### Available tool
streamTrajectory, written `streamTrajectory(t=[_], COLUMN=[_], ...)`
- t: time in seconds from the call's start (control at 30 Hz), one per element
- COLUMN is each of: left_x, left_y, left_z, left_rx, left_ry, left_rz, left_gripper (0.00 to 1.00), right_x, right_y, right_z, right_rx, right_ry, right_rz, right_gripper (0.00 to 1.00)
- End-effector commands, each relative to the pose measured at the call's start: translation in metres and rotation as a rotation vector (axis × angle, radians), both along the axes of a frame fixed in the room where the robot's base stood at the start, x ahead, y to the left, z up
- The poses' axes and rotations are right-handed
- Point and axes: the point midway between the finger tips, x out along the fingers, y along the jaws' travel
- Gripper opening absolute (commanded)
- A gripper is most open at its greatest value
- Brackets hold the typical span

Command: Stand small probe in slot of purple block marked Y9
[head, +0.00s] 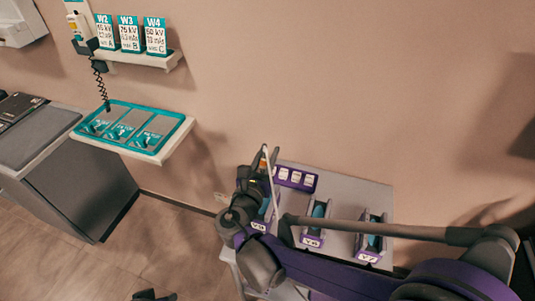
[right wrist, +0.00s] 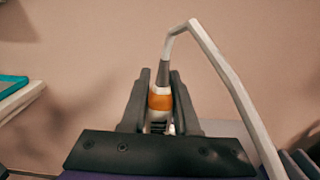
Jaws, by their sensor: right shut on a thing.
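My right gripper (head: 257,170) is shut on the small probe, above the left part of a small grey table. In the right wrist view the probe (right wrist: 160,101) stands upright between the fingers, with an orange band, a grey neck and a white cable bending to the right. Purple blocks with slots stand on the table: a left one (head: 259,226) partly hidden by my gripper, a middle one (head: 312,242) and a right one (head: 369,256). Their white labels are too small to read surely, so I cannot tell which is Y9. My left gripper is not clearly in view.
A purple strip with several white labels (head: 296,178) lies at the table's back edge (head: 350,186). My right arm crosses over the table front. A wall shelf with a teal-framed panel (head: 124,128) and a grey cabinet (head: 80,190) are at left. A dark shape shows at the bottom edge.

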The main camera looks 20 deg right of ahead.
Motion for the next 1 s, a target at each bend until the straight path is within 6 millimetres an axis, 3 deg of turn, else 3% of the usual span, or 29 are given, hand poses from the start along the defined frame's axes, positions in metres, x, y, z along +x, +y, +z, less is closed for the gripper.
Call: streamTrajectory(t=[1.0], left_x=[-0.004], left_y=[0.000], left_z=[-0.058], left_rx=[0.000], left_ry=[0.018], left_rz=[0.000], left_gripper=[0.50], right_x=[0.001], right_y=[0.000], right_z=[-0.070], right_rx=[-0.001], right_ry=[0.000], right_rz=[0.001], right_gripper=[0.00])
